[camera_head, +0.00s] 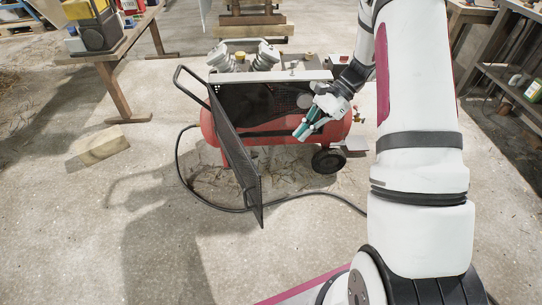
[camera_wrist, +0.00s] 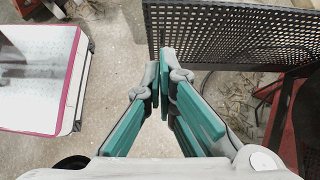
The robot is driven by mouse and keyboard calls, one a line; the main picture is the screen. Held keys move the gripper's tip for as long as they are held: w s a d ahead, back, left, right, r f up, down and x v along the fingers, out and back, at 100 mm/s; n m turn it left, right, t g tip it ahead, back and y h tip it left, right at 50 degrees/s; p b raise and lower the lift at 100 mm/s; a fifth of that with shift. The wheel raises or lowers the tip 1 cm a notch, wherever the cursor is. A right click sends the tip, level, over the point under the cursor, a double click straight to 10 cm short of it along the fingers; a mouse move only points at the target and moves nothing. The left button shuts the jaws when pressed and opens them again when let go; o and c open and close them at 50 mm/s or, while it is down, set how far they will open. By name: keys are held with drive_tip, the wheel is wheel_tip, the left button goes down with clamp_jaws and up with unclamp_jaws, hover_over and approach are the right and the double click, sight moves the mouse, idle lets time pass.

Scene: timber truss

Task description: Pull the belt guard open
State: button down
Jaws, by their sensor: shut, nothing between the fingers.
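The belt guard (camera_head: 238,160) is a black mesh panel on the red air compressor (camera_head: 275,130). In the head view it stands swung out from the compressor's front, at a steep angle toward me. My gripper (camera_head: 301,132) is in front of the compressor, to the right of the guard and visibly apart from it. The wrist view shows the gripper (camera_wrist: 165,75) with its teal fingers shut and empty. There the perforated guard (camera_wrist: 240,37) fills the upper right, beyond the fingertips. The hinge is not clear to see.
A black hose (camera_head: 290,199) loops over the concrete floor around the guard's foot. A timber block (camera_head: 97,146) lies at left. A wooden bench (camera_head: 115,60) stands at upper left, and a shelf (camera_head: 500,80) is at right. The floor in front of the guard is mostly clear.

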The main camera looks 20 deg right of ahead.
drive_tip(key=a+r+b+x, duration=0.1)
drive_tip(key=x, duration=0.5)
drive_tip(key=b+x, duration=0.2)
drive_tip(key=x, duration=0.5)
drive_tip(key=shift+a+r, duration=0.35)
drive_tip(key=shift+r, duration=0.1)
drive_tip(key=shift+s, duration=0.1)
